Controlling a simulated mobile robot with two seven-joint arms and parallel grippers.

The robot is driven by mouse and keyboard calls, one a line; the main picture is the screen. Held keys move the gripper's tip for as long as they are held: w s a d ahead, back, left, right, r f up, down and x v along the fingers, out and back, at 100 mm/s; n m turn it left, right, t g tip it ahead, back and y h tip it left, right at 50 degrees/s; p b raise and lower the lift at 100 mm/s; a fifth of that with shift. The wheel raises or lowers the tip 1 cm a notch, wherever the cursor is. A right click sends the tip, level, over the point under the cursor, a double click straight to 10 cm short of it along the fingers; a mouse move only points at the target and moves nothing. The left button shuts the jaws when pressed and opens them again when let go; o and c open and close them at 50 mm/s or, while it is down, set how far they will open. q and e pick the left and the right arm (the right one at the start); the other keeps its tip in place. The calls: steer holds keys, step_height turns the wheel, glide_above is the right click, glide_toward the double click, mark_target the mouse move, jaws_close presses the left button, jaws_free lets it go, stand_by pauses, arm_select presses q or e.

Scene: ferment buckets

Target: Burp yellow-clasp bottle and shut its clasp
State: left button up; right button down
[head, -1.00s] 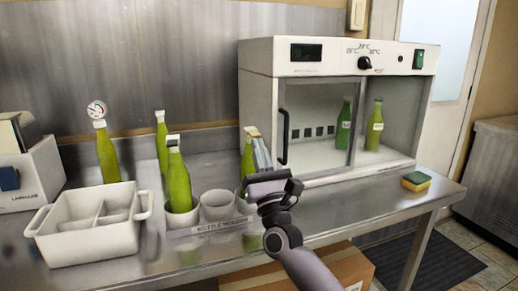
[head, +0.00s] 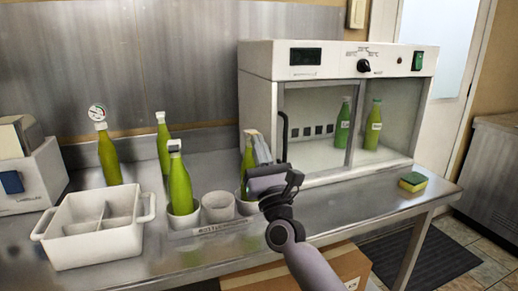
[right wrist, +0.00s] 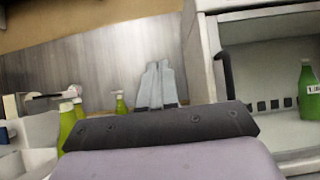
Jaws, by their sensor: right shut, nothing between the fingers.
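A green bottle (head: 246,158) stands in the right cup of the bottle holder (head: 198,229). Its small top looks yellowish, but my gripper partly covers it and I cannot tell whether the clasp is open or shut. My right gripper (head: 260,149) is shut and empty, its fingers pointing up just in front of and to the right of that bottle's neck. Whether they touch is unclear. The shut fingers also show in the right wrist view (right wrist: 156,85), where this bottle cannot be made out. My left gripper is not in view.
Another green bottle (head: 180,187) stands in the left cup; the middle cup (head: 217,207) is empty. Behind are a green bottle (head: 162,145) and one with a gauge (head: 108,157). A white bin (head: 90,245), a cabinet (head: 258,97) holding two bottles and a sponge (head: 413,182) flank them.

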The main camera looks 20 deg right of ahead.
arm_select(q)
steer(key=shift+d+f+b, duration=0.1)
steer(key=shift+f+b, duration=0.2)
steer(key=shift+b, duration=0.1)
arm_select(e)
steer(key=shift+w+r, duration=0.15)
steer(key=shift+r, duration=0.7)
steer(key=shift+w+r, duration=0.15)
steer(key=shift+r, duration=0.75)
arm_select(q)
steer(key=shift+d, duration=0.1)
